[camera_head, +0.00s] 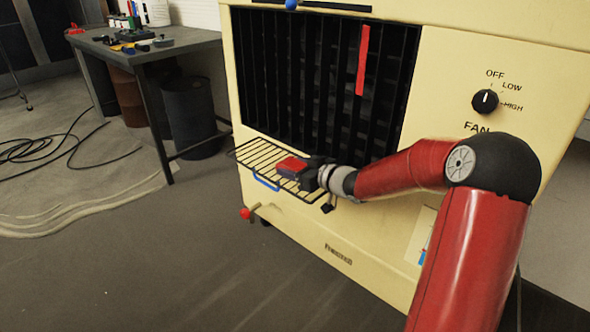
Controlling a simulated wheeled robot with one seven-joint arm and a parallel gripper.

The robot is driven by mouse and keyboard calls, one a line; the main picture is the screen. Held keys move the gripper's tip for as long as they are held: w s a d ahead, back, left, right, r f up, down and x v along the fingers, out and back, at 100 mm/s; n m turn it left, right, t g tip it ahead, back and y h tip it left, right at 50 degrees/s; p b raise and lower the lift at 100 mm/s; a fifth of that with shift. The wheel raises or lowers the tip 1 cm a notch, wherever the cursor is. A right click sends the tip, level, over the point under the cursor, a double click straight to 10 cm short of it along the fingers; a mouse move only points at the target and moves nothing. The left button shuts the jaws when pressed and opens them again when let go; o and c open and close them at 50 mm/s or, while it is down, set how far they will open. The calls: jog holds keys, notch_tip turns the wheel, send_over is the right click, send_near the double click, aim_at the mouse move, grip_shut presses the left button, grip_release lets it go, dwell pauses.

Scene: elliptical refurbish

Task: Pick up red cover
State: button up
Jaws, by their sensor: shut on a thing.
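A small red cover (291,166) shows at the end of my arm, just above the wire rack on the front of the cream cabinet. My gripper (306,173) is dark and reaches in from the right. It is shut on the red cover. The fingertips are small and partly hidden by the cover. I cannot tell whether the cover touches the rack below it.
The wire rack (258,157) with a blue handle juts from the cream fan cabinet (450,45). A red knob (246,213) sticks out below it. A workbench (150,50) with tools stands at the back left, barrels beneath. Cables lie on the left floor.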

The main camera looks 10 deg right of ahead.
jog(key=shift+c, duration=1.1)
jog(key=shift+r, duration=0.1)
